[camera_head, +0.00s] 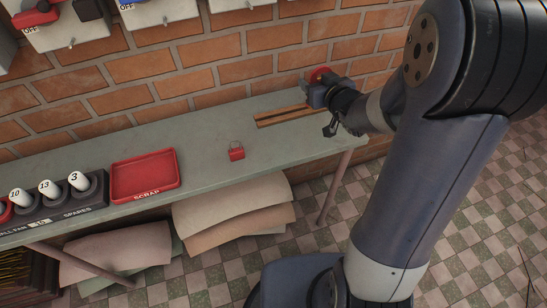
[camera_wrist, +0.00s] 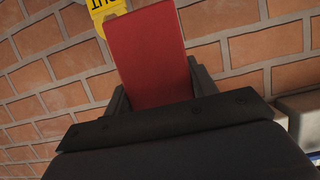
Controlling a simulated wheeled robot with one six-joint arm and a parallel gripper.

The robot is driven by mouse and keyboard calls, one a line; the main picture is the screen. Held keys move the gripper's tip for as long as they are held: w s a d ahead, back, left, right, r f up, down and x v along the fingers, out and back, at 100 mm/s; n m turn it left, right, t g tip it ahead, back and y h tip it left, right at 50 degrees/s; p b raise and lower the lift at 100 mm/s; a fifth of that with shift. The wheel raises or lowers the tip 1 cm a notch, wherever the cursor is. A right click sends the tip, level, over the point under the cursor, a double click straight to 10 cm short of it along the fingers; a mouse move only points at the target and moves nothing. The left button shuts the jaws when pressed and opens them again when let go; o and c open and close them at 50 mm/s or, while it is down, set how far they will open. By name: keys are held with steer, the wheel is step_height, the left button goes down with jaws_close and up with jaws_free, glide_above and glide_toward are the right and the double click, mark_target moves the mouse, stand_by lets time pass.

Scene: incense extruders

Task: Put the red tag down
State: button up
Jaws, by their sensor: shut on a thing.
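My gripper (camera_wrist: 158,92) is shut on the red tag (camera_wrist: 150,55), which stands up between the two dark fingers in the wrist view. In the head view the red tag (camera_head: 319,73) shows as a small red patch against the brick wall, above the right end of the bench. My gripper (camera_head: 317,88) partly hides it there. A yellow piece with black letters (camera_wrist: 104,10) shows behind the tag's upper left edge. I cannot tell whether it is joined to the tag.
A red padlock (camera_head: 236,154) lies on the grey-green bench (camera_head: 215,130). Wooden sticks (camera_head: 279,117) lie near my gripper. A red scrap tray (camera_head: 145,193) and a dark spares rack (camera_head: 62,207) stand at left. The bench around the padlock is clear.

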steer(key=f+b, duration=0.2)
steer(key=f, duration=0.1)
steer(key=d+f+b, duration=0.1)
steer(key=f+b, duration=0.2)
steer(key=d+f+b, duration=0.1)
steer(key=f+b, duration=0.2)
steer(key=f, duration=0.1)
stand_by(0.4)
steer(key=shift+f+b, duration=0.45)
steer(key=shift+f, duration=0.15)
steer(key=o, duration=1)
steer(key=shift+r, duration=0.1)
